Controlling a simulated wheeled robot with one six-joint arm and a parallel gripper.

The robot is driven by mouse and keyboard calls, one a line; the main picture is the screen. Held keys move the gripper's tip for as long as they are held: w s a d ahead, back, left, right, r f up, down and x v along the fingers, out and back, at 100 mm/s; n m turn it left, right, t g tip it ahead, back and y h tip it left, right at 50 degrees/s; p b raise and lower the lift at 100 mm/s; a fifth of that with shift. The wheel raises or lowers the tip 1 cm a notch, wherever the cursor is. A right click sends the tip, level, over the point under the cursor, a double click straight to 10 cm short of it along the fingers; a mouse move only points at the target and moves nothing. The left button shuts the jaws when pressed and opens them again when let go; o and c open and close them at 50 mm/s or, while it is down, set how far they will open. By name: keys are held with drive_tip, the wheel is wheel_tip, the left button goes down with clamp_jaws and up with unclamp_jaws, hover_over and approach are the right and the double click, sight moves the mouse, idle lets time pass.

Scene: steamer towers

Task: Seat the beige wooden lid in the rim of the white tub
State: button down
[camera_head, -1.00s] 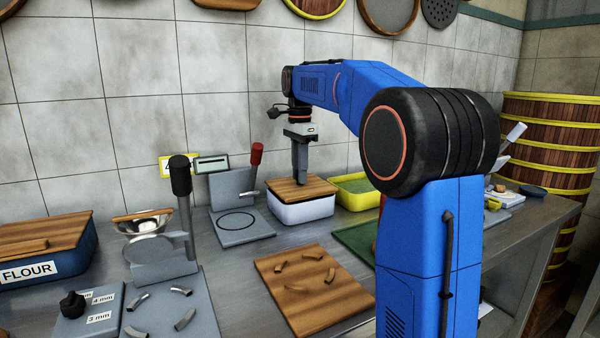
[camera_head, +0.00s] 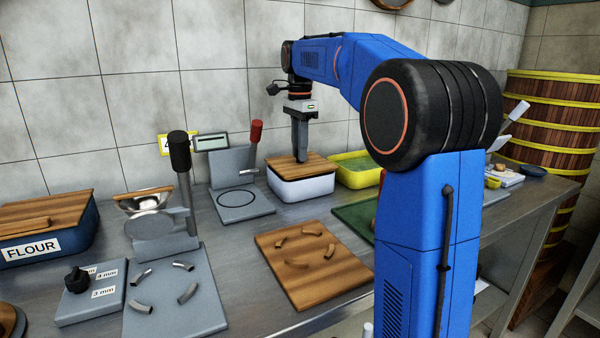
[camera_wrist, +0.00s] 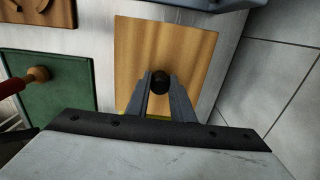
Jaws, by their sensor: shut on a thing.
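The beige wooden lid (camera_head: 287,169) lies over the top of the white tub (camera_head: 301,189) near the wall. It looks about level, but I cannot tell whether it sits fully down inside the rim. My gripper (camera_head: 301,158) points straight down onto the lid. In the wrist view the fingers (camera_wrist: 160,90) are shut on the lid's dark round knob (camera_wrist: 160,82), and the lid's wood (camera_wrist: 168,45) fills the space around them. The tub's rim is mostly hidden under the lid in the wrist view.
A yellow tub (camera_head: 354,172) stands close on the right. A grey press with a red handle (camera_head: 255,132) stands on the left. A wooden board (camera_head: 312,266) with several curved pieces lies in front. A blue flour bin (camera_head: 48,238) is at far left.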

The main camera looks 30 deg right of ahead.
drive_tip(key=shift+f, duration=0.65)
idle(0.8)
drive_tip(key=c, duration=1.5)
unclamp_jaws()
drive_tip(key=shift+o, duration=0.2)
wheel_tip(320, 180, up, 17)
drive_tip(key=shift+r, duration=0.2)
